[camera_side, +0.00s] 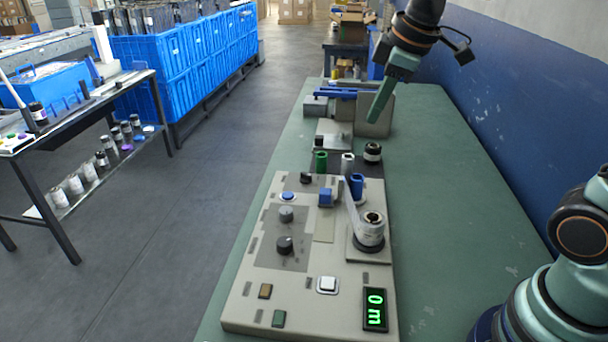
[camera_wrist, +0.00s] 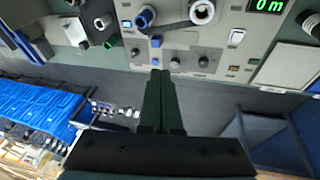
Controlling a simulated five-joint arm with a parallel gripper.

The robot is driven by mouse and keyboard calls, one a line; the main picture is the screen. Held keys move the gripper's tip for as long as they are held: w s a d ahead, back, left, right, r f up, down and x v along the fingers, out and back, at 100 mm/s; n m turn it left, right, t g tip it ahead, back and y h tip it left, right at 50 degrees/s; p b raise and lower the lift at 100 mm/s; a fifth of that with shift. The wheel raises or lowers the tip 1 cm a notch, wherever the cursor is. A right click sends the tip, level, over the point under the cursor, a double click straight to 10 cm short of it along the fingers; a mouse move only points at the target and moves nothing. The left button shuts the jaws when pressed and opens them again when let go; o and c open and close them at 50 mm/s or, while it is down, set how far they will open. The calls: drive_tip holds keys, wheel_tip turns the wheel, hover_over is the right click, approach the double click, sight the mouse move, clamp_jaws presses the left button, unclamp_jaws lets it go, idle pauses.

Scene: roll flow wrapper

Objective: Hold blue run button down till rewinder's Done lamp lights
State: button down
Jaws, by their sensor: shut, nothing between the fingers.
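The grey control panel (camera_side: 240,312) lies on the green bench. A round blue button (camera_side: 288,196) sits near its far left corner, with nothing touching it. The display (camera_side: 375,309) reads 0 m in green; it also shows in the wrist view (camera_wrist: 268,5). An amber square (camera_side: 265,290) and a green square (camera_side: 279,318) sit at the near left and look unlit; their labels are unreadable, so I cannot tell which is Done. My gripper (camera_side: 377,115) is shut and empty, raised above the far part of the bench. In the wrist view its closed fingertips (camera_wrist: 160,74) appear just beyond the panel's edge.
A blue block (camera_side: 326,197) and a silver spool (camera_side: 370,232) stand to the right of the blue button. Upright green (camera_side: 321,162) and blue rolls (camera_side: 357,183) stand behind.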

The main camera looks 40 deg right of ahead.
drive_tip(key=w+a+f+n+g, duration=0.2)
drive_tip(key=w+a+n, duration=0.1)
drive_tip(key=w+n, duration=0.7)
drive_tip(key=n+g, duration=0.2)
drive_tip(key=n, duration=0.7)
hover_over(288, 194)
wheel_tip(288, 194, down, 9)
drive_tip(key=shift+s, duration=0.25)
drive_tip(key=shift+r, duration=0.1)
wheel_tip(288, 194, down, 14)
drive_tip(key=shift+w, duration=0.15)
